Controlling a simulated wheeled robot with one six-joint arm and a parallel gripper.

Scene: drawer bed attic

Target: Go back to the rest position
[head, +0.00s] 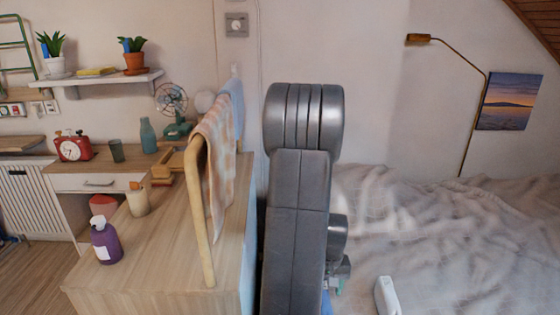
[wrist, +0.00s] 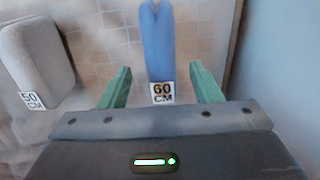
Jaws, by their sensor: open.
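My gripper (wrist: 161,68) shows in the wrist view with its two green fingers apart. A blue elongated thing (wrist: 158,40) with a "60 CM" label lies beyond and between the fingers; I see no finger touching it. In the head view my arm stands upright in the middle and hides most of my gripper, which shows only partly at the arm's right side, low over the bed (head: 450,235).
A pale object (wrist: 25,55) with a "50 CM" label lies left in the wrist view. A white object (head: 386,296) lies on the bed. Left of my arm stand a wooden cabinet (head: 165,260) with a purple bottle (head: 106,243) and a cloth-hung rail (head: 204,225). A lamp (head: 470,120) stands behind the bed.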

